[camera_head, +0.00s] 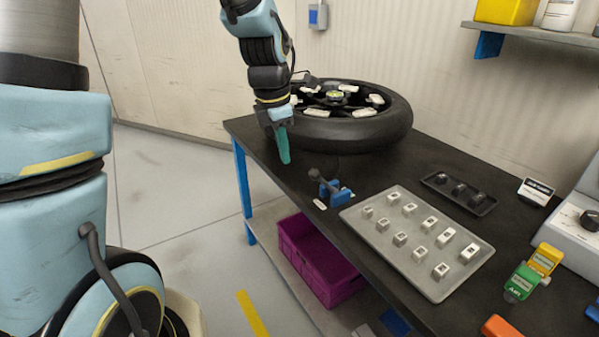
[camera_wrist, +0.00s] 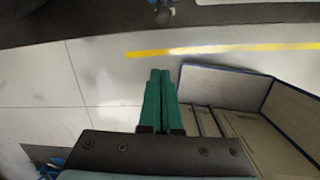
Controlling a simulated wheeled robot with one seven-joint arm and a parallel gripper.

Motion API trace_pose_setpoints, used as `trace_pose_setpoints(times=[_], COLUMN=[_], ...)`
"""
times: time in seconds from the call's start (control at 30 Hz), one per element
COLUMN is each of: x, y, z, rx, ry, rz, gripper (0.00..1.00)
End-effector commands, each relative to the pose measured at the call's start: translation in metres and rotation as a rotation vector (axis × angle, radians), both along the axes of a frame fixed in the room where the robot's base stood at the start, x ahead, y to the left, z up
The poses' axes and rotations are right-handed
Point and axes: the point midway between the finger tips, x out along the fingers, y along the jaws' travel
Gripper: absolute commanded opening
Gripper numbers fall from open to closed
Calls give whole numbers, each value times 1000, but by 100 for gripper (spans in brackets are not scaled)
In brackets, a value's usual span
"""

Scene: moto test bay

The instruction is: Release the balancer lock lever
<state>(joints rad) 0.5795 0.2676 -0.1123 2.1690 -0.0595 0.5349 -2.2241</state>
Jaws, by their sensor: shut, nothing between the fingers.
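A small blue bracket (camera_head: 340,196) with a dark, round-ended lever (camera_head: 319,176) stands near the bench's front edge. This looks like the lock lever; no readable label confirms it. The lever leans up to the left. My gripper (camera_head: 286,161) points down near the bench's front left edge, to the left of and behind the lever, apart from it. Its two green fingers are together and empty. They also show in the wrist view (camera_wrist: 159,100), with floor beyond them.
A black wheel (camera_head: 370,128) with white pieces on it lies close behind my gripper. A grey tray (camera_head: 437,287) of small white blocks and a dark tray (camera_head: 484,205) lie to the right. A purple crate (camera_head: 345,289) sits below the bench (camera_head: 431,158). Floor at the left is clear.

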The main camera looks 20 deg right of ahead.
Motion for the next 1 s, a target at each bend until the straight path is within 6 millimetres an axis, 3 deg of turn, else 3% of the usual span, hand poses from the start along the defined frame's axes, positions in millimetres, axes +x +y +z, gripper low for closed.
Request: trace_pose_setpoints(times=[0.17, 0.67, 0.73, 1.0], x=[1, 8, 9, 9], y=[-1, -15, -27, -49], z=[-13, -99, -88, -79], rx=[3, 3, -1, 0], ry=[3, 5, -1, 0], rz=[0, -2, -6, -2], gripper=[0, 0, 0, 0])
